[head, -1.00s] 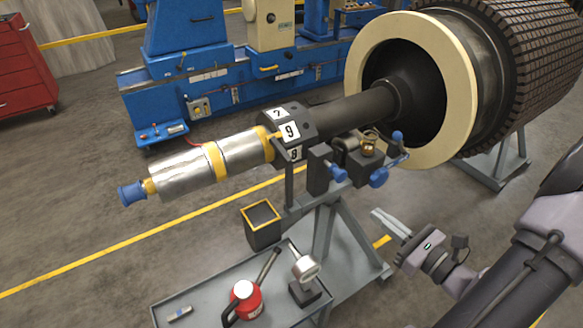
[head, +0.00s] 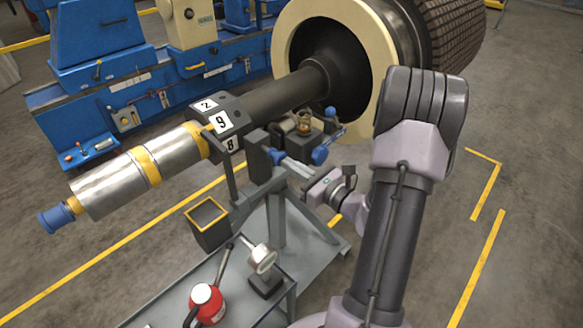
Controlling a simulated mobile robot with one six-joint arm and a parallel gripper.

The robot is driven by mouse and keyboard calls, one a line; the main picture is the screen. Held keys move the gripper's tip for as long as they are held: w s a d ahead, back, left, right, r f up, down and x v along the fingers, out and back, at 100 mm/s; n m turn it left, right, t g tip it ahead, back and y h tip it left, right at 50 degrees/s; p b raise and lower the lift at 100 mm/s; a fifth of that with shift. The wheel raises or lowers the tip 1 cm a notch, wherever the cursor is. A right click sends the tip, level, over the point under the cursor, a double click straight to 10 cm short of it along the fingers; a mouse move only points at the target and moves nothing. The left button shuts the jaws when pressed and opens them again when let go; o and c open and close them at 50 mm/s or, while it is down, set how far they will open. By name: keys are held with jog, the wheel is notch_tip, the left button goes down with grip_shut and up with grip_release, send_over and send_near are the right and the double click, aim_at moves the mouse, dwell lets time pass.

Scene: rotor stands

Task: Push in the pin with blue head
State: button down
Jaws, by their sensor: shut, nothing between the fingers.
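The blue-headed pin (head: 275,156) sticks out of the right side of a dark block (head: 258,152) on the grey stand beside the shaft. My gripper (head: 286,163) is shut and empty. Its pale fingertips point up and left at the blue head, right beside it in the picture. I cannot tell whether they touch it. The tips partly cover the area just right of the head. How deep the pin sits in the block is hidden.
The large rotor shaft (head: 275,92) lies behind. A tool cart (head: 235,303) with a red can (head: 207,303) and a gauge (head: 262,259) stands below.

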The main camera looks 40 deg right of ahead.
aim_at(277, 156)
jog(key=w, duration=0.3)
jog(key=shift+w+a+p, duration=0.15)
jog(key=shift+a+p, duration=0.05)
jog(key=shift+p, duration=0.15)
jog(key=shift+w+r, duration=0.1)
jog(key=shift+w, duration=0.1)
jog(key=shift+d, duration=0.1)
jog(key=shift+r, duration=0.1)
